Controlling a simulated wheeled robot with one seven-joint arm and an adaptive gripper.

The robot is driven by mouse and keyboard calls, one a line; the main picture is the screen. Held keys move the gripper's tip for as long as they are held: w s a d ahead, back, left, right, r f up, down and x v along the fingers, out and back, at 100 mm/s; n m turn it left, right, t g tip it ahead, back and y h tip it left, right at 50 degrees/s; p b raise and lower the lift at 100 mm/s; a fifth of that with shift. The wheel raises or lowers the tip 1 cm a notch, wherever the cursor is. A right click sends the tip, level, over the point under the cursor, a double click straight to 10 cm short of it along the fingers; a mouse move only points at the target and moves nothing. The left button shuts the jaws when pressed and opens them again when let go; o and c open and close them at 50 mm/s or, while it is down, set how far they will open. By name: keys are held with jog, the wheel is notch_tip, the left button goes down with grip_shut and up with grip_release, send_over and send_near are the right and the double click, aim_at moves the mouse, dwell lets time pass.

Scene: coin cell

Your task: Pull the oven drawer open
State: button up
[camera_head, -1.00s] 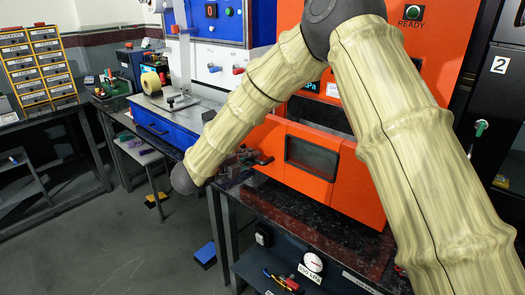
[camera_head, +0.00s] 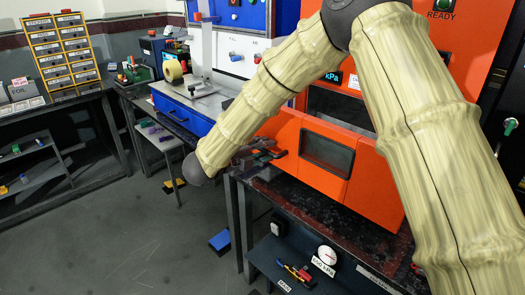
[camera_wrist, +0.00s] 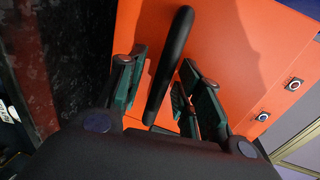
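The orange oven (camera_head: 368,185) stands on the dark bench in the head view, with a dark window in its lower front. In the wrist view an orange panel (camera_wrist: 235,50) fills much of the picture, and a long black bar handle (camera_wrist: 172,55) stands out from it. My gripper (camera_wrist: 166,88) is open, with one green-padded finger on each side of the handle. Gaps show between the handle and both fingers. In the head view my gripper (camera_head: 264,156) is small, at the left of the oven front, and the handle cannot be made out there.
A blue drawer unit (camera_head: 182,120) with a tape roll on top stands left of the oven. The speckled bench top (camera_head: 310,215) runs in front of the oven, with a gauge (camera_head: 326,255) below. Open grey floor lies at the left. Two round buttons show on the orange panel's right.

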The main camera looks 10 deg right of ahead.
jog(key=v, duration=1.2)
